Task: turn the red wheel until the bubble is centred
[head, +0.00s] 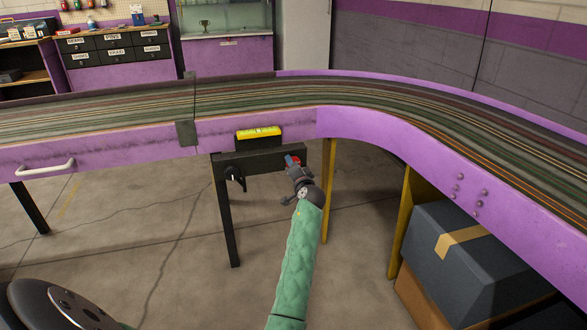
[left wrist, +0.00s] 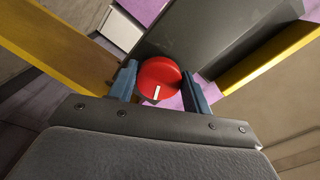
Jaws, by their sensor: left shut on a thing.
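The red wheel (head: 294,159) sits on the front of a dark bracket under the purple track; my gripper partly hides it in the head view. In the left wrist view the red wheel (left wrist: 160,75) is round with a white mark near its lower edge. My left gripper (left wrist: 159,87) has its blue fingers on both sides of the wheel, shut on it. The left gripper also shows in the head view (head: 291,163). A yellow level (head: 258,132) lies on top of the bracket; its bubble is too small to place. My right gripper is out of view.
A black knob (head: 235,178) sits on the bracket left of the wheel. The purple track (head: 410,135) curves away to the right. The floor in front is open.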

